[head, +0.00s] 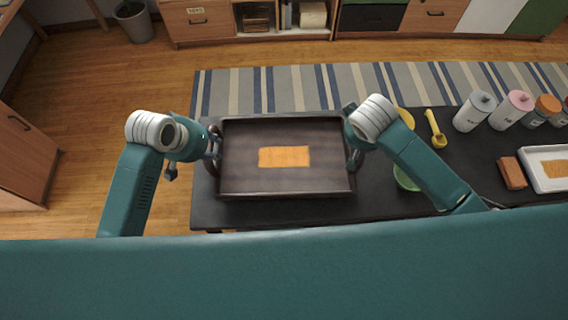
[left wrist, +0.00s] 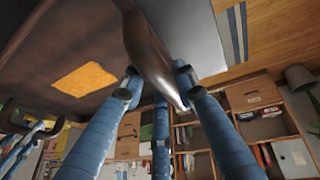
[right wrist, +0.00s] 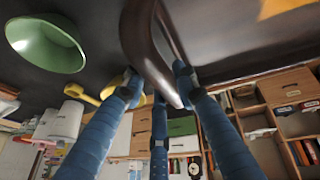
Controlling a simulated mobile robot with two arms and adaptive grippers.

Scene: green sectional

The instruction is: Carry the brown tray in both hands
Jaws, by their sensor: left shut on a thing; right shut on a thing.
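The brown tray (head: 238,172) is dark, rectangular and raised at the rim, with an orange patch in its middle. It is over the left end of the black table; I cannot tell whether it touches the top. My left gripper (head: 208,152) is shut on its left handle; the left wrist view shows the fingers (left wrist: 157,76) on both sides of the handle. My right gripper (head: 352,148) is at the right handle, partly hidden by its arm. The right wrist view shows its fingers (right wrist: 157,77) around that handle. The tray looks about level, with nothing loose on it.
The black table (head: 455,150) continues right. A green bowl (right wrist: 45,45) and a yellow scoop (head: 436,130) are right of the tray. Several canisters (head: 475,112), a brown block (head: 511,172) and a white tray (head: 537,177) stand farther right. Wooden floor (head: 110,85) is open at left.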

